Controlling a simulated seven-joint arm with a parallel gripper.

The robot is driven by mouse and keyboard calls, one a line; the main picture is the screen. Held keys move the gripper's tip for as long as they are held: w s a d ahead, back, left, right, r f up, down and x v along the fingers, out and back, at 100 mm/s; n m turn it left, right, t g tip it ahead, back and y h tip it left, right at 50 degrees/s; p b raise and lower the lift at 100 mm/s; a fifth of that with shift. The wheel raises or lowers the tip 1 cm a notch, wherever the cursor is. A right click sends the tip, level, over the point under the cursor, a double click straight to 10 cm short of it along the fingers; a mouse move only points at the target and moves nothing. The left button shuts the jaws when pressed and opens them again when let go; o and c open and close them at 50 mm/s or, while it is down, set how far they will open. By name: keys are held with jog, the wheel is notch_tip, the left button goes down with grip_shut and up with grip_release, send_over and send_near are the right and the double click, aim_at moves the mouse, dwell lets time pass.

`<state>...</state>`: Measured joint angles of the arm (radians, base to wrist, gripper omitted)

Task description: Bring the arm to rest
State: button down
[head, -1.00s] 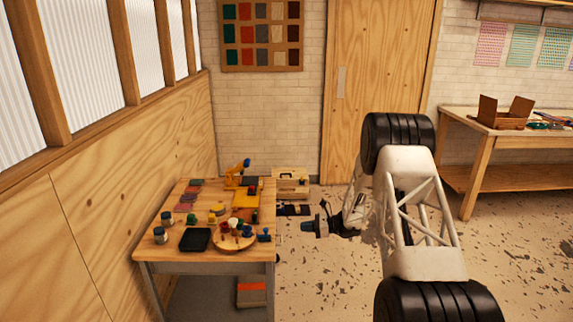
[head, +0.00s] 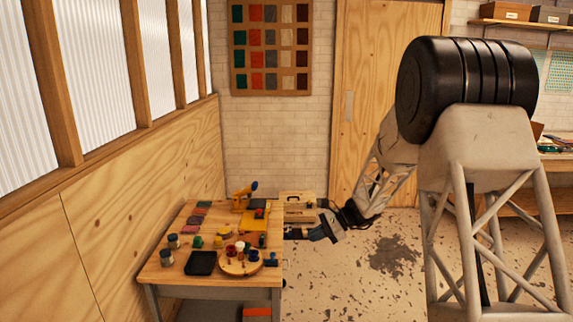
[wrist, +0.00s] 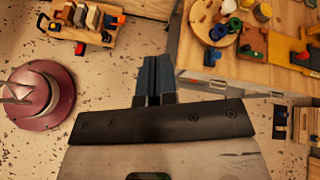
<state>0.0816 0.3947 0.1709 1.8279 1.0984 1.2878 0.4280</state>
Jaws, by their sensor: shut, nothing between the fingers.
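My gripper (head: 297,233) shows small in the head view, at the right edge of the wooden workbench (head: 160,268), pointing left. In the wrist view my gripper (wrist: 155,75) has its two blue-grey fingers together, with nothing between them. There the fingers show against the speckled floor, left of the workbench (wrist: 235,72). From these views I cannot tell the exact gap between fingers and bench. My arm links fill the right side of the head view, bent at the large black joint.
The bench holds a round wooden board (head: 240,266), a black tray (head: 201,263), jars (head: 166,257) and a yellow-orange tool (head: 243,199). A wooden box (head: 299,206) stands behind it. In the wrist view a dark red round object (wrist: 40,92) stands left. Floor between is open.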

jog(key=s+d+r+n+h, duration=0.25)
jog(key=s+r, duration=0.25)
jog(key=s, duration=0.7)
jog(key=s+d+r+n+t+h, duration=0.1)
jog(key=s+r+n+h, duration=0.4)
jog(key=s, duration=0.8)
jog(key=s+d+r+n+h, duration=0.15)
jog(key=s+r, duration=0.45)
jog(key=s, duration=0.6)
jog(key=s+d+n+t+h, duration=0.2)
jog(key=s+d+n+h, duration=0.1)
jog(key=s, duration=1)
jog(key=shift+s+d+f+n, duration=0.15)
jog(key=shift+s+d+n, duration=0.05)
jog(key=shift+d+n, duration=0.3)
